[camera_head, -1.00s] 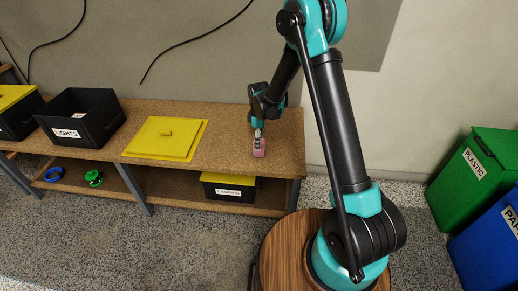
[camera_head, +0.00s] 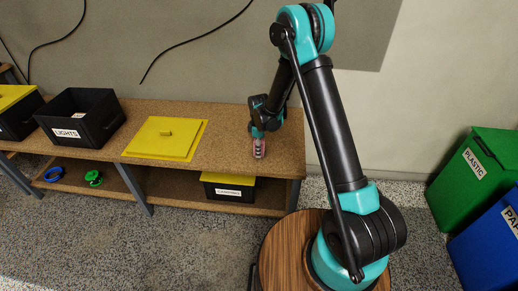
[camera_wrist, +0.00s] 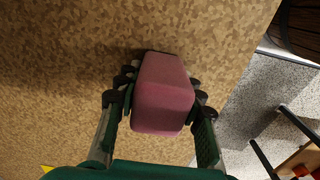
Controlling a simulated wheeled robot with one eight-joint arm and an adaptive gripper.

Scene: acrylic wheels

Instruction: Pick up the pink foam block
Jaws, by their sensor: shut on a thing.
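The pink foam block (camera_wrist: 163,105) sits between the two fingers of my gripper (camera_wrist: 160,100) in the wrist view, with a finger pressed to each side. In the head view my gripper (camera_head: 259,146) is over the right part of the shelf top, and the block is mostly hidden behind its fingers. My gripper is shut on the block. I cannot tell whether the block still touches the shelf top; a dark shadow lies beside it in the wrist view.
The cork-coloured shelf top (camera_head: 225,150) is clear around my gripper. A yellow lid (camera_head: 160,143) lies to the left, with an open black bin (camera_head: 82,118) labelled LIGHTS beyond it. Green (camera_head: 470,180) and blue (camera_head: 490,250) bins stand at the right.

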